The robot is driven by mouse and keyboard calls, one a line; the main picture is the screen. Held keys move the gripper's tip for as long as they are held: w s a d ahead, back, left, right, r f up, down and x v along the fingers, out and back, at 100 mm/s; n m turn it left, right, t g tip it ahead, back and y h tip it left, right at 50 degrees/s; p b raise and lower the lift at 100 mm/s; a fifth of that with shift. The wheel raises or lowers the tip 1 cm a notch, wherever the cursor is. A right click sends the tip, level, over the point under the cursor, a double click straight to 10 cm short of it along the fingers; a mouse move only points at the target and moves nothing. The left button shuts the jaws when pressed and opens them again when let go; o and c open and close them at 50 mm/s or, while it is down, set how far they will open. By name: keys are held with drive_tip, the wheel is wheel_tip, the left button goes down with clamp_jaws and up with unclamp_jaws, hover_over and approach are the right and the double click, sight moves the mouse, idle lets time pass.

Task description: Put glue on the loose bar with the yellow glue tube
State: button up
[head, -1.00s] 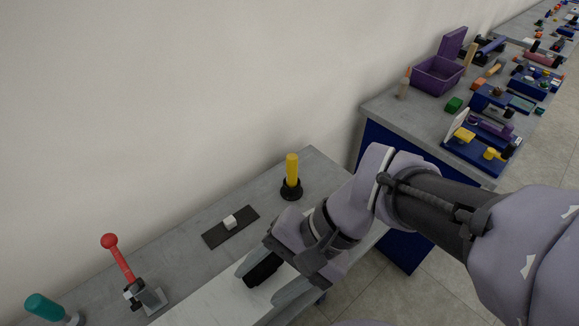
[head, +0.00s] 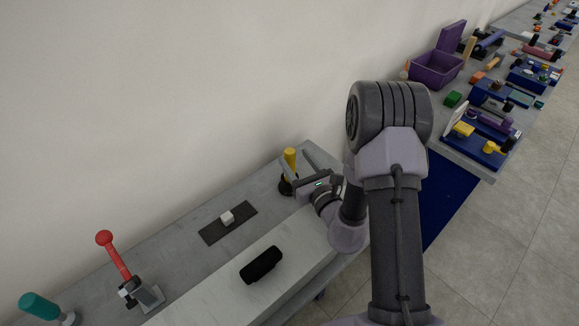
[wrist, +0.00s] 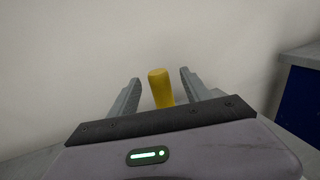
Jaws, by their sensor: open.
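The yellow glue tube (head: 290,158) stands upright in a dark round holder (head: 285,186) at the far end of the bench. My gripper (wrist: 160,78) is open, with the yellow tube (wrist: 161,88) showing between its two fingers in the wrist view. I cannot tell whether either finger touches it. In the head view my gripper partly hides the tube's lower part and the holder. A black rounded bar-like piece (head: 261,264) lies on the pale board. I cannot tell which piece is the loose bar.
A red-knobbed lever (head: 112,253) and a teal-handled tool (head: 40,307) stand at the near left of the bench. The pale board (head: 215,291) runs along the front. A second bench with a purple box (head: 436,70) stands beyond, at right. A wall borders the back.

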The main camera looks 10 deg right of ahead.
drive_tip(key=b+x, duration=0.1)
drive_tip(key=x, duration=0.6)
drive_tip(key=shift+f, duration=0.3)
drive_tip(key=shift+s+a, duration=0.1)
drive_tip(key=shift+s, duration=0.05)
clamp_jaws()
idle(0.7)
